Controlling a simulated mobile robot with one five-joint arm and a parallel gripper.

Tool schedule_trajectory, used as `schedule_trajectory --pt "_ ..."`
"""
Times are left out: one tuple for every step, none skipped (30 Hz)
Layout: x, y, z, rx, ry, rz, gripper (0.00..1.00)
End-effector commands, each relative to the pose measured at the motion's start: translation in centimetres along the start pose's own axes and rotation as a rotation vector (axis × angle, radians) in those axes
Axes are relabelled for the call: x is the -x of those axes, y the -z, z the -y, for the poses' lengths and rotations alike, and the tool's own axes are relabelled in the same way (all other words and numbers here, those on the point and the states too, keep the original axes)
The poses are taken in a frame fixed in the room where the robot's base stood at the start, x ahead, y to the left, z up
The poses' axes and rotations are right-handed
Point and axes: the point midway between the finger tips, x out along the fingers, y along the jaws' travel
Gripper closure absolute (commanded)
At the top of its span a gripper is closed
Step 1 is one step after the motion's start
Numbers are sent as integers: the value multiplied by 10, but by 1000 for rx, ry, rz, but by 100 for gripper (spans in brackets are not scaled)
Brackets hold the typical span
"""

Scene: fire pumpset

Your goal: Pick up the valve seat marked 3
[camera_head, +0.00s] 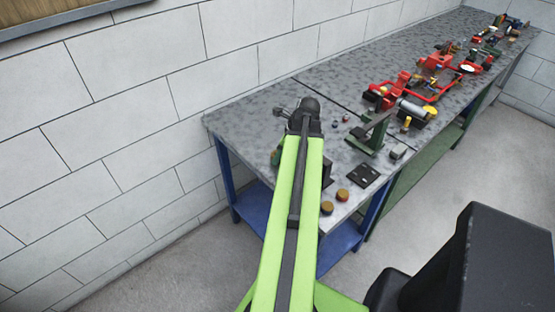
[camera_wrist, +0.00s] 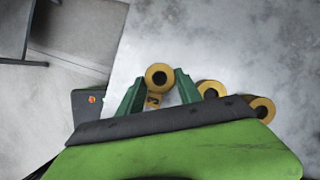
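The valve seat marked 3 (camera_wrist: 160,76) is a yellow-brown cylinder with a dark round hole in its end. A dark 3 shows on its side in the wrist view. It lies between the two green fingers of my gripper (camera_wrist: 162,84), which are spread apart. The left finger is close beside it; a strip of grey shows between the seat's body and the right finger. I cannot tell whether either finger touches it. In the head view my gripper and this seat are not clearly visible behind my green arm.
Two similar seats stand to the right, one nearer (camera_wrist: 210,89) and one further right (camera_wrist: 262,107). A dark block (camera_wrist: 90,103) is left of my gripper. On the grey table (camera_head: 245,122) are a green stand (camera_head: 372,135), a black plate (camera_head: 362,175) and red pump parts (camera_head: 437,62).

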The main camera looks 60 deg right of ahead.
Motion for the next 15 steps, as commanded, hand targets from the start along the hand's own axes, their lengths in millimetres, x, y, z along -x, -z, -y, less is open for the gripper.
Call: schedule_trajectory --pt "0 0 0 0 1 0 67" --pt "0 0 0 0 1 0 71" --pt "0 0 0 0 1 0 76" --pt "0 0 0 0 1 0 80" --pt "0 0 0 0 1 0 84" --pt "0 0 0 0 1 0 90" --pt "0 0 0 0 1 0 94" --pt "0 0 0 0 1 0 97" --pt "0 0 0 0 1 0 100" --pt "0 0 0 0 1 0 100" --pt "0 0 0 0 1 0 100" --pt "0 0 0 0 1 0 100" --pt "0 0 0 0 1 -1 100" --pt "0 0 0 0 1 0 100" --pt "0 0 0 0 1 0 100"
